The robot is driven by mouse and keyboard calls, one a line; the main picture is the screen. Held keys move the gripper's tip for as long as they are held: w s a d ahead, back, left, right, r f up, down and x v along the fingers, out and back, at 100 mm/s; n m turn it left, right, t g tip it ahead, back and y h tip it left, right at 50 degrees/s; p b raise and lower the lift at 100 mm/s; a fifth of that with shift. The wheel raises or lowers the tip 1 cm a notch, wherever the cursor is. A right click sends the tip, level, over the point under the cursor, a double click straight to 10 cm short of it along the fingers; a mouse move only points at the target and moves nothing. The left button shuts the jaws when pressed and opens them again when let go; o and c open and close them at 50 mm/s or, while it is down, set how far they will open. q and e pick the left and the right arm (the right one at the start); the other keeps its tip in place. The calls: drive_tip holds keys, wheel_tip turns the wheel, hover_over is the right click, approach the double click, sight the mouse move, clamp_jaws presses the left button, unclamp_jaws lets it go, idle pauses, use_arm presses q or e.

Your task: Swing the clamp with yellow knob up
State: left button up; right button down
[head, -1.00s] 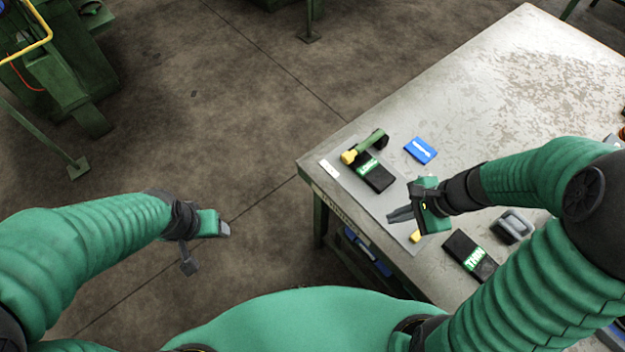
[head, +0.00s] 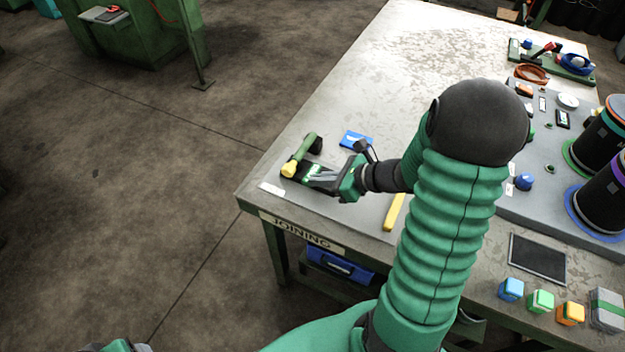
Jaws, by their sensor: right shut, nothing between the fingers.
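The clamp has a green handle (head: 305,150) with a yellow knob (head: 289,169) at its near left end. It sits at the table's left corner, the handle lying low and slanted over a dark base. My right gripper (head: 318,178) is shut and empty, its fingers pointing left just right of the yellow knob. The fingers overlap the dark base in the picture; I cannot tell if they touch it. Part of my left arm (head: 118,346) shows at the bottom edge; its fingers are cut off or too unclear to read.
A blue block (head: 355,139) lies behind my right gripper. A yellow bar (head: 395,212) lies on the grey mat, close to my right arm. Black cylinders (head: 602,140), a dark tablet (head: 537,259) and small coloured cubes (head: 541,300) stand at the right. The table's far middle is clear.

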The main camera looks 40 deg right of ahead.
sight(298, 189)
drive_tip(key=x, duration=0.4)
drive_tip(key=b+x, duration=0.1)
drive_tip(key=x, duration=0.1)
drive_tip(key=shift+w+d+f, duration=0.25)
drive_tip(key=shift+w+f, duration=0.05)
drive_tip(key=shift+f, duration=0.2)
drive_tip(key=shift+w+f, duration=0.25)
drive_tip(key=shift+w, duration=0.05)
drive_tip(key=shift+w+a, duration=0.15)
drive_tip(key=shift+w, duration=0.05)
drive_tip(key=shift+a, duration=0.25)
